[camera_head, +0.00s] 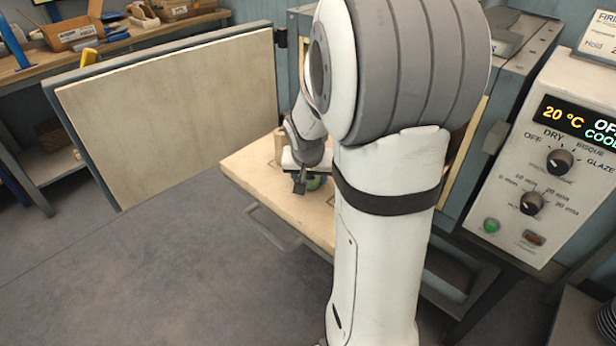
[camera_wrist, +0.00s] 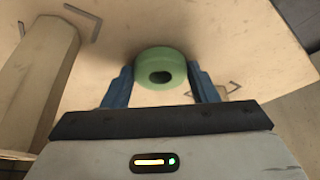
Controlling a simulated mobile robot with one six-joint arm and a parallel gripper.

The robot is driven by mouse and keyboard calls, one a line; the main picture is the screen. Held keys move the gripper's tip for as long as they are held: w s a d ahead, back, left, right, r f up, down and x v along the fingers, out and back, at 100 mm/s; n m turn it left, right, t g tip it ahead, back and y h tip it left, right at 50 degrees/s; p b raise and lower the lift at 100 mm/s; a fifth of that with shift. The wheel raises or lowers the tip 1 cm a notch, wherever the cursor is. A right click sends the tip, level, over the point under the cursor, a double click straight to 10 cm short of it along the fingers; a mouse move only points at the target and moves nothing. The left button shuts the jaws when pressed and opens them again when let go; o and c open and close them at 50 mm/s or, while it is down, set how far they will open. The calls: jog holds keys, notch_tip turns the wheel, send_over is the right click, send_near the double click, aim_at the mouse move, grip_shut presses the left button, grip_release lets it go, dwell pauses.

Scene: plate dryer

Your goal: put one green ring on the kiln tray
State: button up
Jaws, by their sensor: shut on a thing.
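A green ring (camera_wrist: 160,66) with a dark central hole sits between the two blue fingers of my gripper (camera_wrist: 160,86) in the wrist view, and the gripper is shut on it. The tray surface (camera_wrist: 200,25) also shows behind the ring in the wrist view. I cannot tell whether the ring touches the tray.
A beige post (camera_wrist: 38,80) stands on the tray at left in the wrist view. The kiln door (camera_head: 170,110) is open at left. A control panel (camera_head: 550,170) reading 20 °C is at right. My arm hides much of the kiln interior.

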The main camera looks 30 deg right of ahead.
jog(key=shift+f, duration=0.1)
jog(key=o, duration=1)
jog(key=shift+c, duration=0.2)
jog(key=shift+r, duration=0.3)
jog(key=p+v, duration=0.2)
jog(key=v, duration=0.9)
jog(key=s+a+f+n+g+y, duration=0.1)
jog(key=s+a+n, duration=0.5)
jog(key=s+a, duration=0.6)
jog(key=shift+s+f+n+g+y, duration=0.35)
jog(key=shift+s+y, duration=0.35)
jog(key=shift+s, duration=0.35)
